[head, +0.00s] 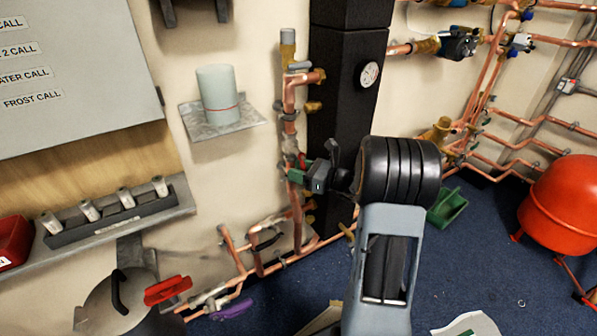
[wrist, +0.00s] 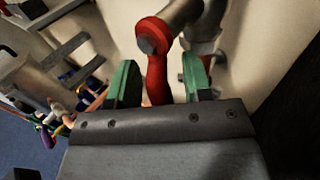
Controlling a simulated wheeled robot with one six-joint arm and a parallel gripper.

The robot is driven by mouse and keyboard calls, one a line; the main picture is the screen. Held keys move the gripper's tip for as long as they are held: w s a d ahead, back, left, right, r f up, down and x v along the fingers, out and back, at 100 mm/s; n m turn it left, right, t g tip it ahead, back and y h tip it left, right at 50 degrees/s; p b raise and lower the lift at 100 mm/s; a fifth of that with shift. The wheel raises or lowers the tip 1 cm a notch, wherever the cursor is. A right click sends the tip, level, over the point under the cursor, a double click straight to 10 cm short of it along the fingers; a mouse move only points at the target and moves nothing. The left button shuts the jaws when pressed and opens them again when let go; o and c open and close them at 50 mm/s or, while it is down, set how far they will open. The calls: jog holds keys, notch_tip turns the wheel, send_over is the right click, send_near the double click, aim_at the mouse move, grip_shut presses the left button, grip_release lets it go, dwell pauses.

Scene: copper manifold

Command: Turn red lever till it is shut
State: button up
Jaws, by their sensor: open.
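The red lever (wrist: 156,68) shows large in the wrist view, with a rounded hub at its top end and its arm hanging down between my fingers. My gripper (wrist: 160,84) has green fingertips, one on each side of the lever. The jaws are open, and I cannot tell whether either finger touches it. The lever's lower end is hidden behind the gripper body. In the head view my gripper (head: 298,170) is at the vertical copper pipe, beside the black column. Only a small red bit of the lever (head: 303,159) shows there.
A black column (head: 345,110) with a gauge stands right behind the pipe. A shelf with a pale cylinder (head: 218,95) is to the left. Low copper pipes, a purple handle (head: 232,309) and another red handle (head: 168,290) lie below. A red tank (head: 565,207) stands far right.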

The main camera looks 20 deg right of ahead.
jog(key=shift+a, duration=0.1)
grip_shut()
dwell(0.4)
